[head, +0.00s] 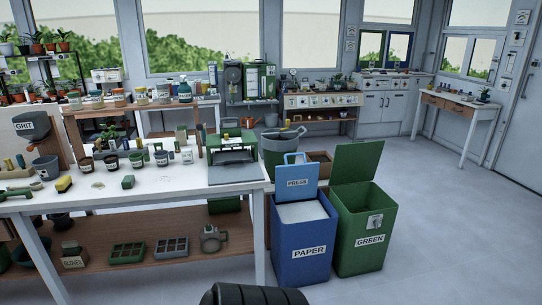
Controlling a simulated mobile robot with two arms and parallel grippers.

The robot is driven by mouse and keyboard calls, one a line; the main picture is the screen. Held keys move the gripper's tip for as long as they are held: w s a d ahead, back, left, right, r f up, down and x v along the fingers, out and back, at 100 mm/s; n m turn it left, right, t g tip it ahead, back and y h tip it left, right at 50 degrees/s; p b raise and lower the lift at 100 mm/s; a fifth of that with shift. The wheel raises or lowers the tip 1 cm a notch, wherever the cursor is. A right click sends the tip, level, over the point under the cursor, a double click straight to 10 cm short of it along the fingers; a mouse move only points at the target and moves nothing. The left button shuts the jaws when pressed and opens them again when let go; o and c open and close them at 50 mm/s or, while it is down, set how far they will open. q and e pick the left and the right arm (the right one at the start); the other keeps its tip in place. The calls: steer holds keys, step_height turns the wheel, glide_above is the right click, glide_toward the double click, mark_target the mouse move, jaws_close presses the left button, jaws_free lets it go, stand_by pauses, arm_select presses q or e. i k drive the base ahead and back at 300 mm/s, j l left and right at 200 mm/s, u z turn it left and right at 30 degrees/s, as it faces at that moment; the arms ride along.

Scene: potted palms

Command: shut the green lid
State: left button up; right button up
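The green lid (357,162) stands raised and open at the back of the green bin (350,245), tilted up above the rim. The bin's front carries a label reading GREEN and a small pale plate with a dark mark. The bin's opening is uncovered and its inside looks dark green. Neither of my grippers shows in the head view.
A blue PAPER bin (287,262) stands close on the left of the green bin, with a blue PRESS panel (298,182) upright at its back. A white worktable (110,202) with pots fills the left. Grey floor (450,220) to the right is clear.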

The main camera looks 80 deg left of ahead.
mark_target(356, 161)
steer(key=i+j+u, duration=0.75)
steer(key=u, duration=0.2)
steer(key=i+u, duration=0.5)
steer(key=i+l+z, duration=0.1)
steer(key=i+z, duration=0.15)
steer(key=i, duration=0.3)
steer(key=i+z, duration=0.3)
steer(key=i, duration=0.25)
steer(key=i+j+z, duration=0.25)
steer(key=i, duration=0.3)
steer(key=i+j+z, duration=0.25)
steer(key=i, duration=0.3)
steer(key=i+u, duration=0.2)
steer(key=i, duration=0.25)
steer(key=i+l+u, duration=0.2)
steer(key=i, duration=0.25)
steer(key=i+l+u, duration=0.2)
steer(key=i, duration=0.2)
steer(key=i+j+u, duration=0.25)
steer(key=i+u, duration=0.15)
steer(key=i+j+u, duration=0.15)
steer(key=i+u, duration=0.7)
steer(key=i+l+u, duration=0.15)
steer(key=i+u, duration=0.3)
steer(key=k, duration=0.1)
